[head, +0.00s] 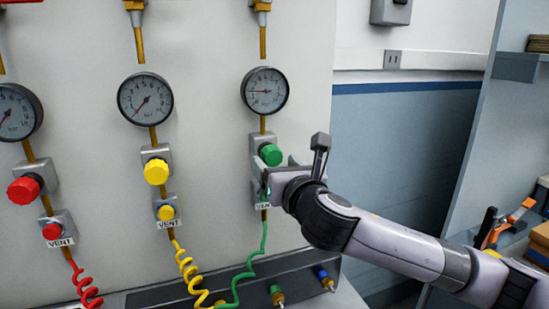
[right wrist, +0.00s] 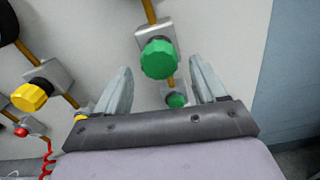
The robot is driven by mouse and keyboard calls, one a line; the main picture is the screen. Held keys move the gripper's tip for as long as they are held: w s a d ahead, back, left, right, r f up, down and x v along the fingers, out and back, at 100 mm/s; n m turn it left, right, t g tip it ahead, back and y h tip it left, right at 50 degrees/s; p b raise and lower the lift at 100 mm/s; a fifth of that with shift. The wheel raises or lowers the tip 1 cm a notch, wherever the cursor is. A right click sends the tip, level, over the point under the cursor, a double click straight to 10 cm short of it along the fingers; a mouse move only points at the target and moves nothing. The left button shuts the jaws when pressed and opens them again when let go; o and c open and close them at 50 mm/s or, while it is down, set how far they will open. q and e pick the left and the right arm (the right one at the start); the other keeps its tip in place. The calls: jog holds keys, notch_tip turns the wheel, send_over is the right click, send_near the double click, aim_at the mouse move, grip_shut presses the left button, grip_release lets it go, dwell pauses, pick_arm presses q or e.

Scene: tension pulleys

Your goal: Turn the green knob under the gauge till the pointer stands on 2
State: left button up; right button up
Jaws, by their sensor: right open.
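The green knob (head: 271,154) sits on a grey block below the right-hand gauge (head: 265,91). That gauge's pointer points to the left, nearly level; its numbers are too small to read surely. My right gripper (head: 269,177) is just below and in front of the knob, apart from it. In the right wrist view the green knob (right wrist: 159,59) lies beyond the two open fingers (right wrist: 158,85), centred between them. A smaller green vent knob (right wrist: 176,100) shows between the fingers, lower down; my gripper mostly hides it in the head view. My left gripper is not in view.
A yellow knob (head: 156,172) and a red knob (head: 25,190) sit under their own gauges to the left. A coiled green hose (head: 245,276) hangs below. A shelf with tools (head: 500,225) stands at the right.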

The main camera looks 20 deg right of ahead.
aim_at(274, 162)
jog(key=shift+w, duration=1.65)
jog(key=c, duration=1)
jog(key=shift+o, duration=0.2)
jog(key=shift+a+m+p, duration=0.1)
jog(key=shift+m+p, duration=0.4)
jog(key=shift+m, duration=0.3)
jog(key=o, duration=1)
jog(key=shift+c, duration=0.2)
jog(key=shift+s, duration=0.15)
